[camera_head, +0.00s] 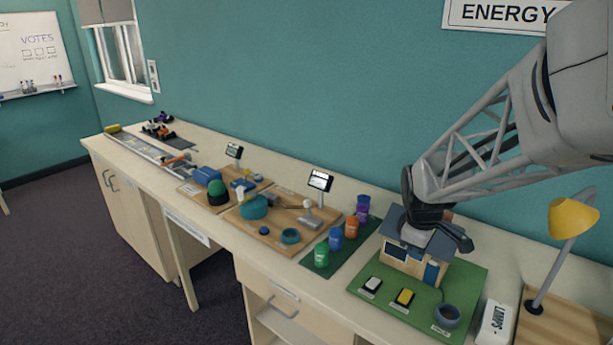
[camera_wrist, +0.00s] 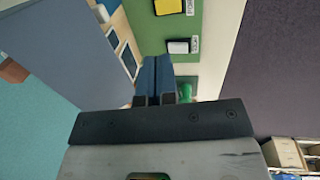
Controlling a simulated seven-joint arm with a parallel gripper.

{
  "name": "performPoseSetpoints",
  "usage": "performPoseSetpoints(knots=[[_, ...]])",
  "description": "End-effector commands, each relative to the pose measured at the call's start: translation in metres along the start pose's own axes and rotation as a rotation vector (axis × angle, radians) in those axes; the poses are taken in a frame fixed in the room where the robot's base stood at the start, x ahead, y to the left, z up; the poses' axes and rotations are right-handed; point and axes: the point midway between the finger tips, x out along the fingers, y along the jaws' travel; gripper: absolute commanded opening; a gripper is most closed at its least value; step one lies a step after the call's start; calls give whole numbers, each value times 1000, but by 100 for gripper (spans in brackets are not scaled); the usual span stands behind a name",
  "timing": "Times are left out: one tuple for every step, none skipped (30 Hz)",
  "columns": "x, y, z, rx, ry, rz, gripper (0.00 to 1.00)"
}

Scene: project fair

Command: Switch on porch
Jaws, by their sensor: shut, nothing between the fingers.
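A model house (camera_head: 408,262) with a slate-blue roof and cream walls stands on a green board (camera_head: 470,283). In front of it on the board are a white switch (camera_head: 372,284) and a yellow switch (camera_head: 404,297), each with a small label too small to read. The wrist view shows the yellow switch (camera_wrist: 168,6) at the top and the white switch (camera_wrist: 179,46) below it. My gripper (camera_head: 440,225) is just over the house roof, partly hiding it. In the wrist view my gripper (camera_wrist: 156,72) is shut and empty, with the roof to its left.
A dark round cup (camera_head: 446,316) stands at the board's front right corner. A yellow lamp (camera_head: 573,217) and a white box (camera_head: 494,324) stand to the right. Several coloured jars (camera_head: 336,238) stand to the left on a dark mat. The air above the switches looks free.

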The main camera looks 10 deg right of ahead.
Motion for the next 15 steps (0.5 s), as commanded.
performPoseSetpoints(knots=[[0, 0, 0, 0, 0, 1, 0], [0, 0, 0, 0, 0, 2, 0], [0, 0, 0, 0, 0, 2, 0], [0, 0, 0, 0, 0, 1, 0], [0, 0, 0, 0, 0, 1, 0], [0, 0, 0, 0, 0, 1, 0], [0, 0, 0, 0, 0, 1, 0], [0, 0, 0, 0, 0, 1, 0], [0, 0, 0, 0, 0, 1, 0], [0, 0, 0, 0, 0, 1, 0], [1, 0, 0, 0, 0, 1, 0], [1, 0, 0, 0, 0, 1, 0], [2, 0, 0, 0, 0, 1, 0], [3, 0, 0, 0, 0, 1, 0], [5, 0, 0, 0, 0, 0, 0]])
